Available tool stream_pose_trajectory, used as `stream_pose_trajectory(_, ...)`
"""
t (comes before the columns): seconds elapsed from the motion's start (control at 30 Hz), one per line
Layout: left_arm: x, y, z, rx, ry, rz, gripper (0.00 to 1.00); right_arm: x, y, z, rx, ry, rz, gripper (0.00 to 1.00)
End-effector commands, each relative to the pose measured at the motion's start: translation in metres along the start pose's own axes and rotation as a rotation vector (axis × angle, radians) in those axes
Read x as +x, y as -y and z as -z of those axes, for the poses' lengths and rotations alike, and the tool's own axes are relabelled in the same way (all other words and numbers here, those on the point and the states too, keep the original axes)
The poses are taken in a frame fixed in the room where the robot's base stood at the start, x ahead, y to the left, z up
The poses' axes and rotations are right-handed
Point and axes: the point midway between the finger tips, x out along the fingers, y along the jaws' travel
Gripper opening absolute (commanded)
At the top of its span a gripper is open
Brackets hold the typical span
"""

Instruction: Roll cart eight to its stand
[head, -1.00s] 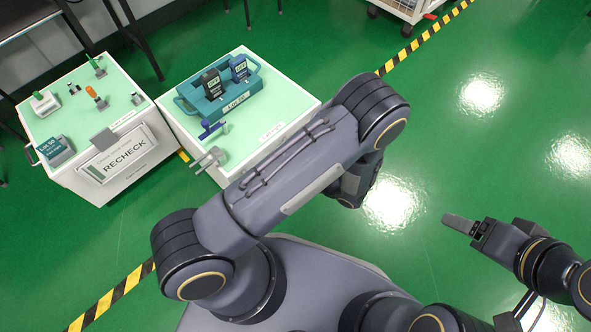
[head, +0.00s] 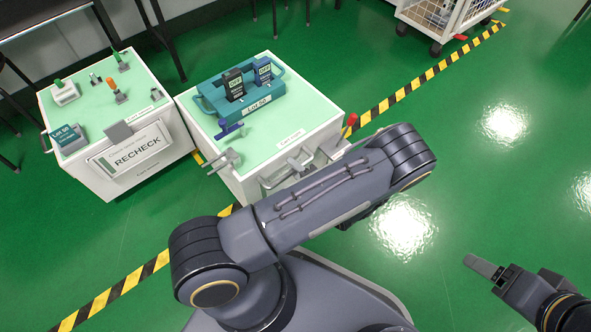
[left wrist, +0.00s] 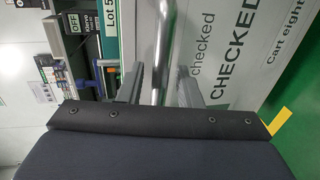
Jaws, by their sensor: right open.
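Cart eight (head: 308,112) is a white cart with a pale green top, at the centre left in the head view. A teal tray (head: 216,101) marked Lot 50 lies on it with two dark testers. In the left wrist view, its front carries a CHECKED sign (left wrist: 225,55) and a "Cart eight" label. My left gripper (left wrist: 160,92) is open, with its fingers on both sides of the cart's metal handle bar (left wrist: 160,40). My right gripper (head: 483,266) is open and empty over the floor at the lower right. I cannot make out a stand.
The RECHECK cart (head: 112,172), with several small items on top, stands close to the left of cart eight. A wire-sided trolley (head: 440,18) is at the top. Green floor on the right is clear.

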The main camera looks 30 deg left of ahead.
Motion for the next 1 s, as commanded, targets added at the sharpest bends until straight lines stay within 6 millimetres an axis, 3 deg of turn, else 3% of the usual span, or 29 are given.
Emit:
stream_pose_trajectory(0.17,0.0,0.0,0.0,-0.001,0.0,0.0,0.32,0.0,0.0,0.0,0.0,0.0,0.0,0.72)
stream_pose_trajectory(0.4,0.0,0.0,0.0,-0.001,0.0,0.0,0.0,0.0,0.0,0.0,0.0,0.0,0.0,0.72)
stream_pose_trajectory(0.77,0.0,0.0,0.001,-0.001,-0.001,0.001,0.0,-0.001,0.0,0.0,0.0,0.0,0.0,0.72)
stream_pose_trajectory(1.0,0.011,-0.004,0.005,-0.001,-0.002,-0.001,0.0,-0.004,0.002,0.002,0.0,0.0,0.0,0.72)
